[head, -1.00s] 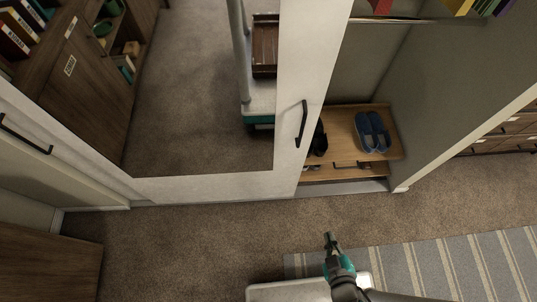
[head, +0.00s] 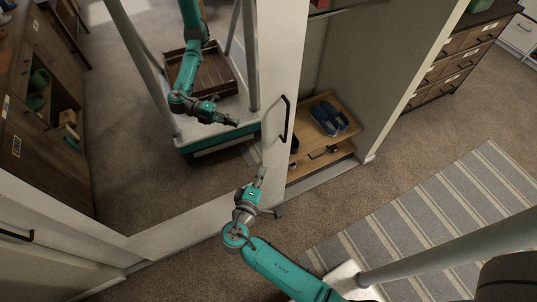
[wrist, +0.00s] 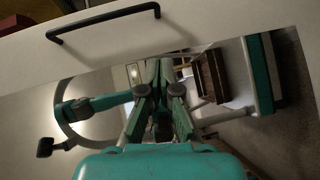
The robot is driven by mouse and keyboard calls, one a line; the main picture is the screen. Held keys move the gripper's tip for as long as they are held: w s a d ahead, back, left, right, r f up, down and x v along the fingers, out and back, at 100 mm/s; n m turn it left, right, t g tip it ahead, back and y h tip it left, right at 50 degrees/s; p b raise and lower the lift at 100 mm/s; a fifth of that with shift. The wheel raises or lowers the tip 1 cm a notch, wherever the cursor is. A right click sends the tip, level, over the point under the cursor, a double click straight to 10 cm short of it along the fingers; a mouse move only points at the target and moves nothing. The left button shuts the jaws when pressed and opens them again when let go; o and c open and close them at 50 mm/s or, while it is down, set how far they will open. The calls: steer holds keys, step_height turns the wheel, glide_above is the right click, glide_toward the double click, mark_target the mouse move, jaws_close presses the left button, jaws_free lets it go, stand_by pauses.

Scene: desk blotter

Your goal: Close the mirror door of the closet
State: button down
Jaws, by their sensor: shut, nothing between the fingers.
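The mirror door (head: 275,60) of the closet is a sliding-type panel with a white frame around a large mirror (head: 120,190). A black bar handle (head: 285,118) is on its right frame; the handle (wrist: 104,22) also shows at the top of the wrist view. Right of the door, the closet (head: 345,75) stands partly open. My gripper (head: 262,173) is shut and empty, low in front of the door near its right lower part, below the handle. In the wrist view the fingers (wrist: 164,68) point at the mirror, which reflects my arm. Contact cannot be told.
In the closet opening is a wooden shoe shelf (head: 313,165) with blue slippers (head: 329,118). A striped rug (head: 420,215) lies on the carpet at right. A drawer chest (head: 455,65) stands beyond the closet wall. Carpet is free before the closet.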

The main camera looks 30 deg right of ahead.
steer(key=s+d+x, duration=0.1)
steer(key=x, duration=1.1)
steer(key=shift+s+d, duration=0.2)
steer(key=shift+d, duration=0.35)
steer(key=shift+d, duration=0.1)
